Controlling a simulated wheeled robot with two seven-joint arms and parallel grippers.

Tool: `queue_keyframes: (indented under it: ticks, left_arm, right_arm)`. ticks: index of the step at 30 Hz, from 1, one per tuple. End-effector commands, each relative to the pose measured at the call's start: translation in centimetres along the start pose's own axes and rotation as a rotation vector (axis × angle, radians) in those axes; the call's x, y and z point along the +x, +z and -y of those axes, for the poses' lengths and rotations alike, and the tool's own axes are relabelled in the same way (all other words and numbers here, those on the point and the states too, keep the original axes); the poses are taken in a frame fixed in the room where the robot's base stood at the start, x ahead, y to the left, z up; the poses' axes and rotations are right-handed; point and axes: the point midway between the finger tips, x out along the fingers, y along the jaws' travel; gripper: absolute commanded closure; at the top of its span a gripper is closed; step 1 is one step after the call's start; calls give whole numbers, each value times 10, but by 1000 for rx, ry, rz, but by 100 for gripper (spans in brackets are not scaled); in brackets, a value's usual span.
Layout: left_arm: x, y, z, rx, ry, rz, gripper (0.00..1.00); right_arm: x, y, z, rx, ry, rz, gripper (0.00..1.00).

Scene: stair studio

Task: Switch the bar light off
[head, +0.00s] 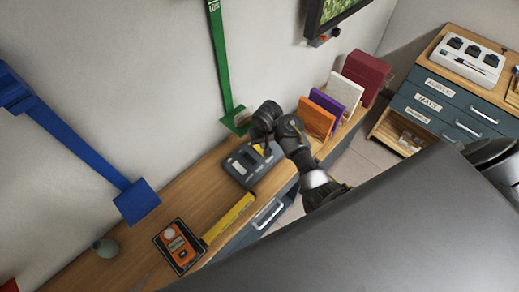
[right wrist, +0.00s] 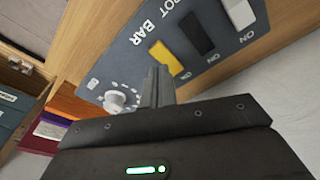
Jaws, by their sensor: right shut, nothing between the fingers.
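A dark grey switch panel (head: 243,165) lies on the wooden counter against the wall. In the right wrist view the panel (right wrist: 130,68) has a white knob (right wrist: 115,101), a yellow rocker (right wrist: 166,58), a black rocker (right wrist: 195,33) and a pale rocker (right wrist: 239,12). "BAR" is printed by the yellow rocker, and "POT", partly cut off, by the black one. My right gripper (head: 266,148) is over the panel's right end. In the wrist view its shut, empty fingers (right wrist: 158,80) are between knob and yellow rocker; contact is unclear. My left gripper is not in view.
Orange, purple, white and dark red upright pieces (head: 316,117) stand just right of the panel. A yellow bar (head: 228,218) and an orange-black device (head: 178,247) lie to its front left. A green wall bracket (head: 236,120) is close behind. Bare counter (head: 195,195) lies left.

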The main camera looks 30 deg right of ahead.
Motion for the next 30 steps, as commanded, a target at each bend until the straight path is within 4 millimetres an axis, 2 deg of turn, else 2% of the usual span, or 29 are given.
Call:
queue_keyframes:
  ticks: [12,30]
  left_arm:
    - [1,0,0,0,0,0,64]
    - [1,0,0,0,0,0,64]
  right_arm:
    - [-31,-5,0,1,-1,-2,100]
    - [-33,-4,0,0,0,0,100]
